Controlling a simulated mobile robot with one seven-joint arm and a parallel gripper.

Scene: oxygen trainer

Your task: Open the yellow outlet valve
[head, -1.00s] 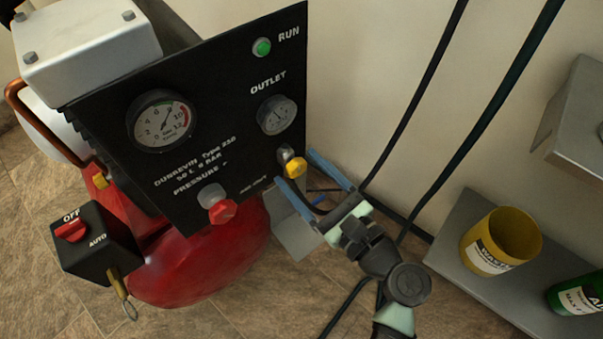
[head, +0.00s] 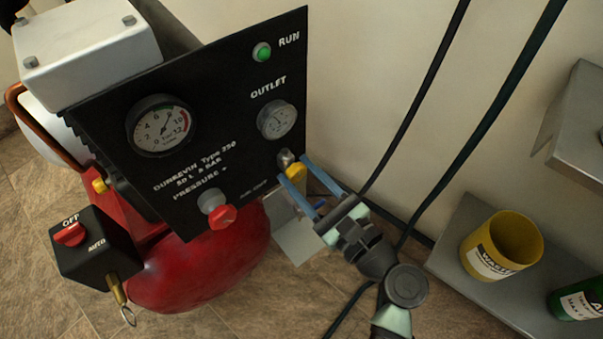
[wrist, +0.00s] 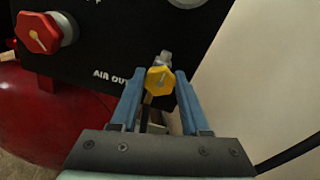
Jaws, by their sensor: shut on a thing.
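The yellow outlet valve (head: 296,174) is a small knob on a grey metal stub at the lower right edge of the black panel (head: 215,120). The wrist view shows the fingertips (wrist: 157,80) flanking the knob. The finger contact itself is partly hidden in the head view.
A red pressure knob (head: 222,217) sits left of the valve. The outlet gauge (head: 277,119) is above it. A black OFF/AUTO switch box (head: 95,245) stands lower left. The wall is close on the right, with hanging dark hoses (head: 430,80). A yellow pot (head: 515,240) stands on a shelf.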

